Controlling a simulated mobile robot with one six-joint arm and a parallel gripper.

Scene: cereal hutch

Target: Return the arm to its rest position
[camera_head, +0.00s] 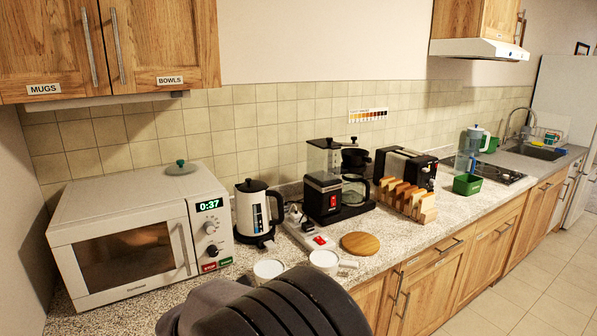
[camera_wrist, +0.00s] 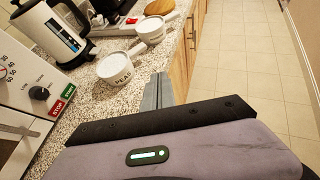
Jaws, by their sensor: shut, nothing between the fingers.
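My arm (camera_head: 275,308) shows as a dark ribbed link at the bottom centre of the head view, in front of the counter. My gripper (camera_wrist: 158,92) shows in the wrist view as grey fingers close together, shut and empty, at the counter's front edge. Two white handled cups stand on the counter near it: the nearer cup (camera_wrist: 119,68) has dark lettering, and the farther cup (camera_wrist: 150,30) is beyond it. In the head view they are the left cup (camera_head: 268,269) and the right cup (camera_head: 324,261), just beyond my arm. My fingers are hidden in the head view.
The microwave (camera_head: 135,240) stands at left, with the kettle (camera_head: 257,212) beside it. A power strip (camera_head: 310,236), round wooden board (camera_head: 360,243), coffee maker (camera_head: 325,185) and toaster (camera_head: 405,167) with bread in a rack crowd the counter. The floor (camera_head: 520,275) at right is clear.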

